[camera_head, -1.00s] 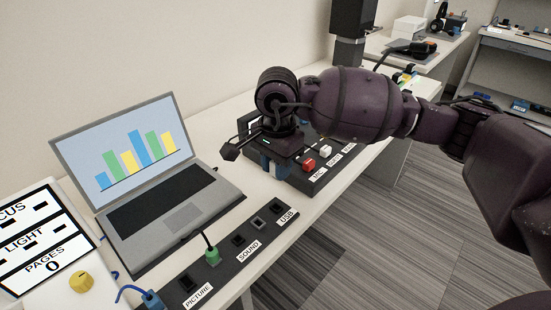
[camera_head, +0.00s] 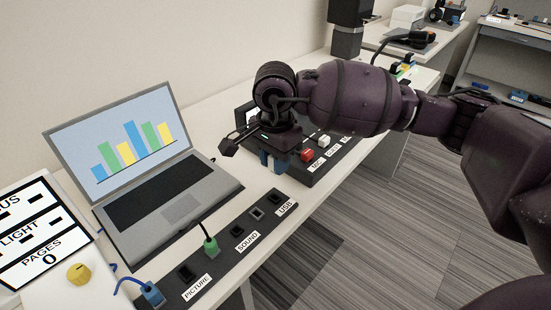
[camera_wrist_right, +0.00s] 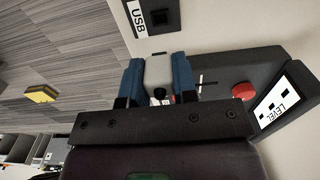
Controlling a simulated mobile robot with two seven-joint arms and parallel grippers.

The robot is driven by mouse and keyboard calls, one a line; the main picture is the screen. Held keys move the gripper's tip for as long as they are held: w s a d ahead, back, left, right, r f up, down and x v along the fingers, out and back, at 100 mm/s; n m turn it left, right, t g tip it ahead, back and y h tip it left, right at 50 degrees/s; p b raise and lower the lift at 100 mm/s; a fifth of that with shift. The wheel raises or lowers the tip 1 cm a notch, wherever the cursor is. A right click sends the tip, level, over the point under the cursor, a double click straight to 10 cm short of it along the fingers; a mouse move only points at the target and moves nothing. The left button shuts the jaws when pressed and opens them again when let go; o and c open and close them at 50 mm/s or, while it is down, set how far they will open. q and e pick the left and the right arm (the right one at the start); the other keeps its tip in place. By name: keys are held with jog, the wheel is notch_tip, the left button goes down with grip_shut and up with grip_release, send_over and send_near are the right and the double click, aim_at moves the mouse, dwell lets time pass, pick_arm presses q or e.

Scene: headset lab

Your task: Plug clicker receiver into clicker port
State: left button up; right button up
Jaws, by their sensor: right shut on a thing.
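My right gripper (camera_head: 274,164) is shut on a light grey block, seen between its blue fingers in the right wrist view (camera_wrist_right: 158,68); I take it to be the clicker receiver. The gripper is above the table, just beyond the USB end of the dark port strip (camera_head: 224,256). An empty square USB port (camera_head: 274,198) sits at that end. In the right wrist view the USB port (camera_wrist_right: 155,14) is ahead of the block, apart from it. I see no port labelled clicker. My left gripper is out of view.
A laptop (camera_head: 150,205) stands left of my right gripper. A green plug (camera_head: 210,244) and a blue plug (camera_head: 152,295) with cables sit along the strip. A dark panel with a red button (camera_head: 307,154) is close behind and right of my right gripper.

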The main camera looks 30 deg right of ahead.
aim_at(275, 200)
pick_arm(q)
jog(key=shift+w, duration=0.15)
pick_arm(e)
jog(key=shift+f, duration=0.7)
notch_tip(275, 200, down, 2)
jog(key=shift+b, duration=0.5)
jog(key=shift+f+b, duration=0.4)
jog(key=shift+f, duration=0.85)
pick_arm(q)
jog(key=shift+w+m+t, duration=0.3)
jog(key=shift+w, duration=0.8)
pick_arm(e)
jog(key=shift+f, duration=0.5)
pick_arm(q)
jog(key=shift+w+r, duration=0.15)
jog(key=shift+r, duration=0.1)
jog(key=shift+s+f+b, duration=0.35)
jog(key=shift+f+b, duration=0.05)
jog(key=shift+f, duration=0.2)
pick_arm(e)
jog(key=shift+f, duration=1.05)
